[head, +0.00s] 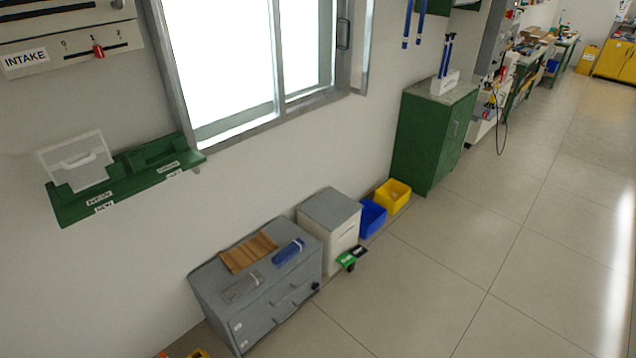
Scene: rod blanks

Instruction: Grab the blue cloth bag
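A small blue item (288,251), which looks like the folded blue cloth bag, lies flat on the top of a low grey cabinet (268,319) in the lower middle of the head view. It lies on the right part of the cabinet top, apart from a brown folded piece (248,252) and a grey item (241,288) beside it. Nothing covers the blue item. Neither of my grippers shows in this view.
A lighter box-like cabinet (343,240), a blue bin (372,218) and a yellow bin (392,196) stand along the wall. A tall green cabinet (425,135) stands beyond. A green wall shelf (125,185) juts out at left. The tiled floor (440,270) at right is clear.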

